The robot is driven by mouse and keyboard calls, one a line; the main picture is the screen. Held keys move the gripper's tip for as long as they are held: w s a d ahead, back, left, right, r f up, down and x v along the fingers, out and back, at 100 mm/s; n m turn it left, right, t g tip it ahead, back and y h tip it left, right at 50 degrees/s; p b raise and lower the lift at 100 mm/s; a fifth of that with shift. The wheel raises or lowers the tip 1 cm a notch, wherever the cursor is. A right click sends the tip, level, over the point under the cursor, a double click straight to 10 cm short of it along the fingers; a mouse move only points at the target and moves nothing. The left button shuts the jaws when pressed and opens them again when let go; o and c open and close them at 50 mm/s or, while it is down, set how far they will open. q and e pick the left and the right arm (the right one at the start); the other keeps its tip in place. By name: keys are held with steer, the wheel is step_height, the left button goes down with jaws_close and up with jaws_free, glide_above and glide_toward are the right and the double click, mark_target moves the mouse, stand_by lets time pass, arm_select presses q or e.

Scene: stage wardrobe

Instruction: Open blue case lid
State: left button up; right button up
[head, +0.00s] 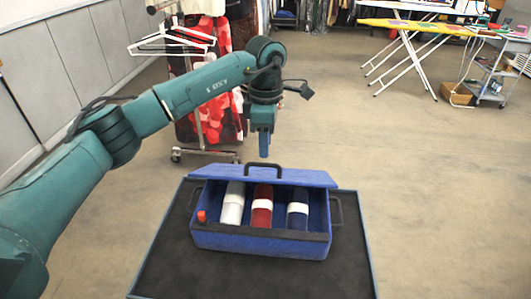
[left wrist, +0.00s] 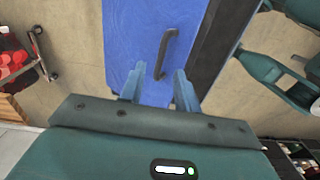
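The blue case (head: 262,243) stands on a dark-topped table. Its blue lid (head: 225,174) is raised at the back, leaving the front open and the contents showing. A dark handle (head: 264,166) is on the lid; it also shows in the left wrist view (left wrist: 163,52). My left gripper (head: 264,153) is just above the lid by this handle, pointing down. In the left wrist view its two blue fingers (left wrist: 160,75) are apart, with the handle ahead between them and not visibly gripped. My right gripper is not in view.
The case holds a white roll (head: 233,204), a red one (head: 262,206), a dark blue one (head: 297,208) and a small red item (head: 202,216). The table (head: 180,262) is otherwise bare. A clothes rack (head: 200,110) stands behind; an ironing board (head: 420,27) is far right.

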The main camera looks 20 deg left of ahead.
mark_target(266, 166)
arm_select(q)
steer(key=shift+f, duration=2.25)
jaws_close()
